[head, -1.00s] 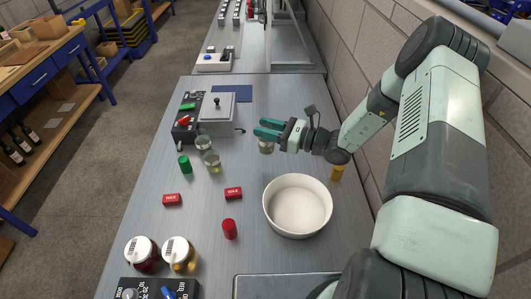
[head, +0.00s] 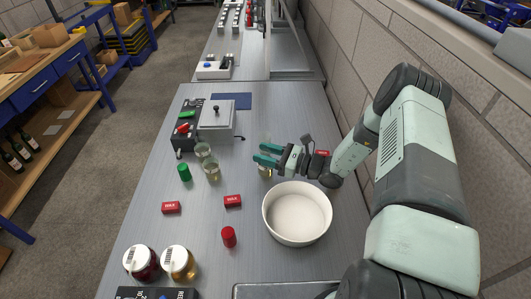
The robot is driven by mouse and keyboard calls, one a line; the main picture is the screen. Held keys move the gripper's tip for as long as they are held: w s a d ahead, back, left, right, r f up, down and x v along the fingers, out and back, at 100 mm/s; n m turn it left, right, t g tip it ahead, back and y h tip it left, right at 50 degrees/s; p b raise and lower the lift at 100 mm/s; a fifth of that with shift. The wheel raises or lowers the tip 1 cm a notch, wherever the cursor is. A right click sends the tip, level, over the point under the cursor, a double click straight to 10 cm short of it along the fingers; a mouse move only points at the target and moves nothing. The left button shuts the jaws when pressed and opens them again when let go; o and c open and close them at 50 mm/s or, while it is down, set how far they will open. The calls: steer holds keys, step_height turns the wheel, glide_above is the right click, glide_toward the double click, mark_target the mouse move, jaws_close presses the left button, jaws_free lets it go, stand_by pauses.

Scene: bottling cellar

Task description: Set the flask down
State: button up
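The flask (head: 264,171) is a small clear glass vessel with a yellowish tint, in the middle of the bench in the head view. My gripper (head: 266,155) reaches in from the right, its two green fingers either side of the flask's upper part. The fingers look closed on it. The flask's lower part shows below the near finger; the rest is hidden by the fingers. It looks upright. I cannot tell whether its base touches the bench (head: 240,270).
A white bowl (head: 297,238) stands just in front of my gripper. Two glass vessels (head: 203,150) (head: 211,172) and a green cap (head: 184,172) stand to the left. Red wax boxes (head: 171,208) (head: 233,201) and a red cylinder (head: 229,237) lie nearer. Bare bench lies between the flask and the grey box (head: 216,122).

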steer(key=shift+o, duration=1.2)
steer(key=shift+r, duration=0.15)
steer(key=v, duration=0.3)
steer(key=shift+d+r, duration=0.15)
steer(key=shift+r, duration=0.15)
step_height(320, 180, up, 7)
steer(key=shift+f, duration=0.25)
